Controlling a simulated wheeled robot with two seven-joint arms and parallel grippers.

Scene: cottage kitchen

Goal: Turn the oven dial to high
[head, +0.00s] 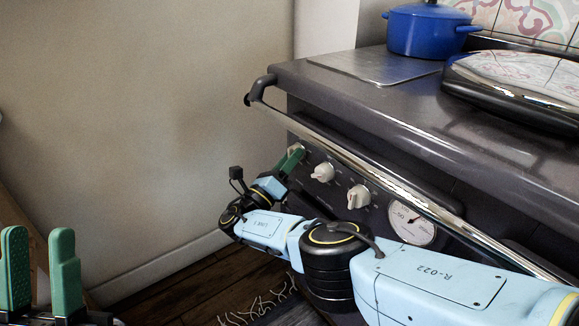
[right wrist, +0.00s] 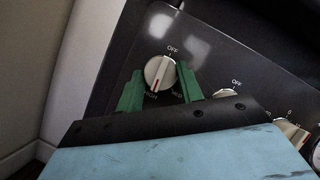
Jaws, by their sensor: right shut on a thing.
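The oven dial (right wrist: 158,73) is a round pale knob with a red mark, on the dark front panel. In the right wrist view OFF is printed above it, HIGH at lower left and MED at lower right. The red mark points down and slightly left, close to HIGH. My right gripper (right wrist: 160,88) is shut on this dial, one green finger on each side. In the head view my right gripper (head: 291,161) is at the leftmost dial, which it mostly hides. My left gripper (head: 40,272) is at the lower left, its green fingers apart and empty.
Two more pale dials, a near one (head: 322,172) and a farther one (head: 358,197), and a round gauge (head: 411,225) sit to the right. A chrome rail (head: 400,146) runs above the panel. A blue pot (head: 425,32) stands on the stove top. A wall (head: 150,120) is at left.

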